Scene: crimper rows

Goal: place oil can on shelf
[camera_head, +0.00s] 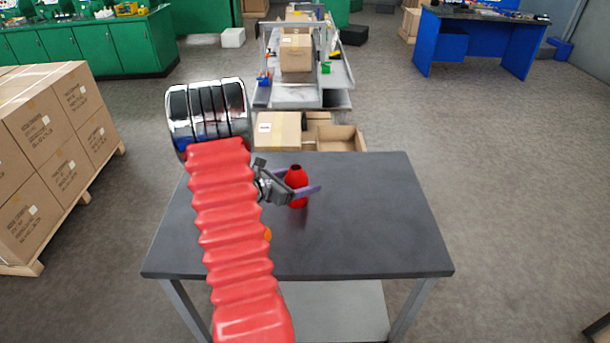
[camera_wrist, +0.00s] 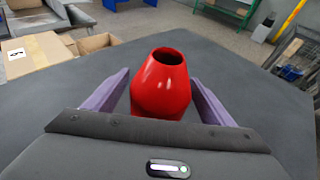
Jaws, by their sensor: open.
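The oil can is a red, bottle-shaped can (camera_head: 297,188) with an open round top, standing upright on the dark grey table (camera_head: 380,220). It also shows in the wrist view (camera_wrist: 162,85), in the middle. My gripper (camera_head: 305,182) is open, with its two purple fingers on either side of the can. In the wrist view my gripper (camera_wrist: 160,92) shows gaps between each finger and the can. The can's lower part is hidden behind the gripper body in the wrist view. I cannot make out the shelf for certain.
A small orange thing (camera_head: 267,234) lies on the table, partly hidden by my arm. Cardboard boxes (camera_head: 280,131) stand behind the table. Stacked boxes on a pallet (camera_head: 60,150) are at left. A blue desk (camera_head: 475,45) is far right. The table's right side is clear.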

